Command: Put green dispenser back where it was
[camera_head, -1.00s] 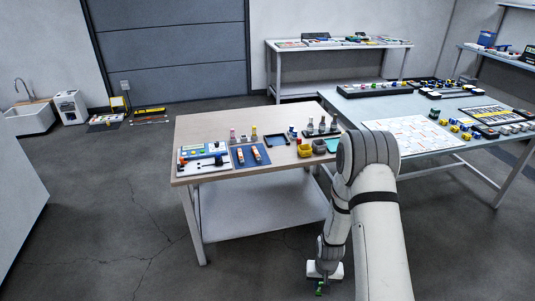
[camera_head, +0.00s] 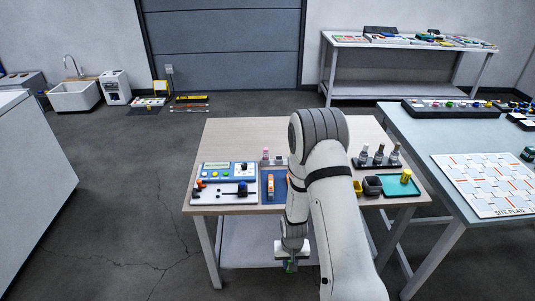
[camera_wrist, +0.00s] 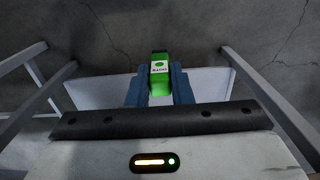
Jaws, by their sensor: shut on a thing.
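The green dispenser, with a white label, is between the two blue fingers of my gripper in the wrist view (camera_wrist: 159,72). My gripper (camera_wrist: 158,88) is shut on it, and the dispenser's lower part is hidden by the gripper. In the head view my gripper (camera_head: 291,262) hangs low at the front of the wood-topped table (camera_head: 235,140), below the level of its top. Only a small green part of the dispenser (camera_head: 291,267) shows there. My arm hides part of the tabletop.
The tabletop holds a control panel (camera_head: 228,172), a blue mat (camera_head: 264,198), a black rack (camera_head: 375,163) of bottles and a teal tray (camera_head: 398,191). A grey-blue table (camera_head: 415,140) stands at right, a white cabinet (camera_head: 35,160) at left. The floor between is clear.

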